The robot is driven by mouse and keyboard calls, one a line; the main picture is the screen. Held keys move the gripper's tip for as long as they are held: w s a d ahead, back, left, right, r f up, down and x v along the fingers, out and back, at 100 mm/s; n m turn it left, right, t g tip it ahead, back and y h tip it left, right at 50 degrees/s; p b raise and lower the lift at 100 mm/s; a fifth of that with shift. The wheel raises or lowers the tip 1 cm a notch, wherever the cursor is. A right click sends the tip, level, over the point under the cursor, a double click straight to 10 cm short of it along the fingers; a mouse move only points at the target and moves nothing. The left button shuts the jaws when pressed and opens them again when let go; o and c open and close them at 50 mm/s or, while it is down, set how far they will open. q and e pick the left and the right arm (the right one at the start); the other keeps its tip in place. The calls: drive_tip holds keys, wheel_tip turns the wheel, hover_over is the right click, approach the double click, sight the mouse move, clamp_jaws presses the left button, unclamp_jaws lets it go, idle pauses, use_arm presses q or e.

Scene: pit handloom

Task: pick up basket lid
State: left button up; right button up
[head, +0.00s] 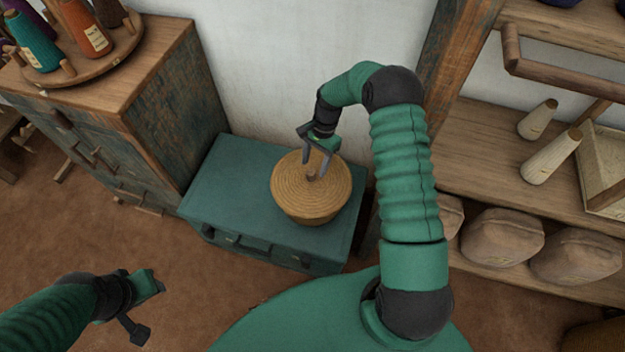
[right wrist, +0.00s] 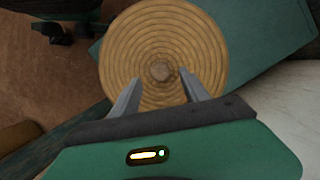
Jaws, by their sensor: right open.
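The basket lid (head: 335,183) is a round, tan, coiled-weave disc on top of the round basket (head: 310,218), which stands on a teal chest. A small knob (right wrist: 160,71) is at the lid's centre. My right gripper (head: 315,176) is over the lid, pointing down, with its fingers apart on either side of the knob. The right wrist view shows the open fingers (right wrist: 160,76) with the knob between their tips; I cannot tell whether they touch the lid. My left gripper (head: 142,305) is at the lower left, away from the basket; its jaw state is unclear.
The teal chest (head: 225,190) has free top left of the basket. A wooden cabinet (head: 165,110) with thread cones stands at the left. A wooden shelf (head: 480,150) with cones and brown sacks (head: 505,238) is at the right. The white wall (head: 270,70) is behind.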

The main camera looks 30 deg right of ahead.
sight(311, 172)
drive_tip(key=x, duration=0.4)
drive_tip(key=shift+a, duration=0.45)
drive_tip(key=shift+d+f, duration=0.1)
drive_tip(key=shift+d, duration=0.15)
drive_tip(key=c, duration=0.7)
drive_tip(key=shift+a, duration=0.1)
clamp_jaws()
